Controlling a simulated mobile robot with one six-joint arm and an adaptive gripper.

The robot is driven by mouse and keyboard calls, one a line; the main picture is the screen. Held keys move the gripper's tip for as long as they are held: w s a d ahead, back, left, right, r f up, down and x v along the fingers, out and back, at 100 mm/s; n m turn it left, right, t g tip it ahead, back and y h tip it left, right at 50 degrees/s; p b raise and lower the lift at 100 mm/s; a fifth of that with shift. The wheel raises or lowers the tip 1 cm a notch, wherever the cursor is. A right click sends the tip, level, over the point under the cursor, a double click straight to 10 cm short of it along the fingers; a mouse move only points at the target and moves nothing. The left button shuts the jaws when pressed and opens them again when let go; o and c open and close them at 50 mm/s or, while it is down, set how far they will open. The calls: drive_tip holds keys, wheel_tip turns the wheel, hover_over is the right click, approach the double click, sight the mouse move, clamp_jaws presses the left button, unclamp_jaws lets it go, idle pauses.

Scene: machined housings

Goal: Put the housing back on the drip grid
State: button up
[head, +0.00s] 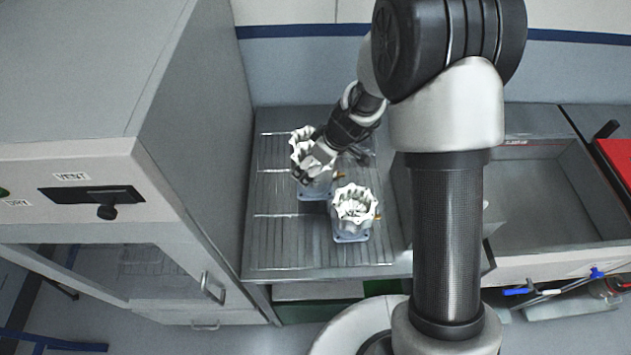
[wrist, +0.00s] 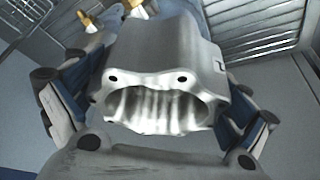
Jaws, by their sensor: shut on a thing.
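My gripper (head: 316,164) is over the left part of the drip grid (head: 285,235) in the head view. It is shut on a pale metal housing (wrist: 165,55), whose scalloped opening and two bolt holes face the wrist camera. The jaws (wrist: 160,115) press on its two sides. In the head view the gripper partly hides the blue-grey lower part (head: 314,190) of a housing beneath it. I cannot tell whether the held housing touches the grid. Another housing (head: 355,208) stands upright on the grid, close to the right and nearer the front. A scalloped white top (head: 301,140) shows behind the gripper.
A grey cabinet (head: 200,150) with a vent knob rises along the grid's left side. An open grey basin (head: 560,195) lies to the right, beyond my arm. The grid's front left is bare. Brass fittings (wrist: 88,22) show near the held housing in the wrist view.

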drive_tip(key=shift+w+f+b, duration=0.1)
drive_tip(key=shift+f+b, duration=0.95)
drive_tip(key=shift+f, duration=2.45)
drive_tip(key=shift+f, duration=0.15)
drive_tip(key=o, duration=1.7)
